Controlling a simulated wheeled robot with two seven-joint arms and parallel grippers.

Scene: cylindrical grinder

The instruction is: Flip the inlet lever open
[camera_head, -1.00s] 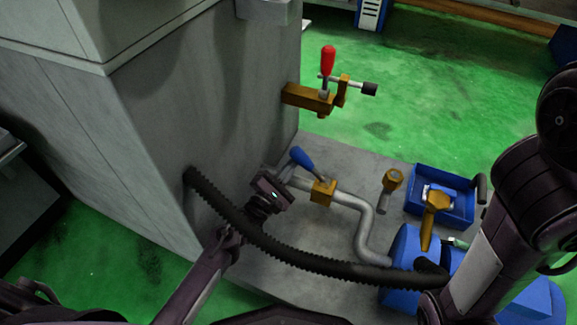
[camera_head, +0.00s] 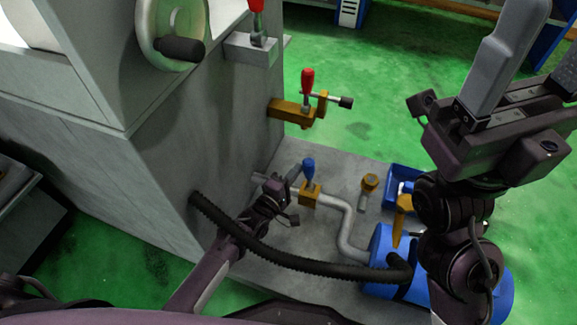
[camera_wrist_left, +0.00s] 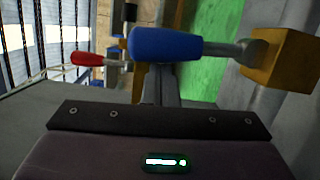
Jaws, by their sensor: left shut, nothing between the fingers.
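The inlet lever (camera_head: 308,166) has a blue handle. It stands nearly upright over its brass valve block (camera_head: 311,192) on the grey pipe. My left gripper (camera_head: 290,180) is shut and empty, just left of the lever. In the left wrist view the blue handle (camera_wrist_left: 165,44) lies across the picture, its metal stem running right to the brass block (camera_wrist_left: 280,60). The shut fingers (camera_wrist_left: 162,84) show partly behind the handle, which hides their tips. Contact cannot be told. My right gripper (camera_head: 540,65) is raised at the right, its fingers apart and empty.
A black corrugated hose (camera_head: 290,258) curves in front of the pipe to a blue motor (camera_head: 383,252). A red-handled clamp (camera_head: 308,80) sticks out of the grey machine body. A blue bin (camera_head: 397,180) stands right of the valve. The machine wall (camera_head: 165,190) is close on the left.

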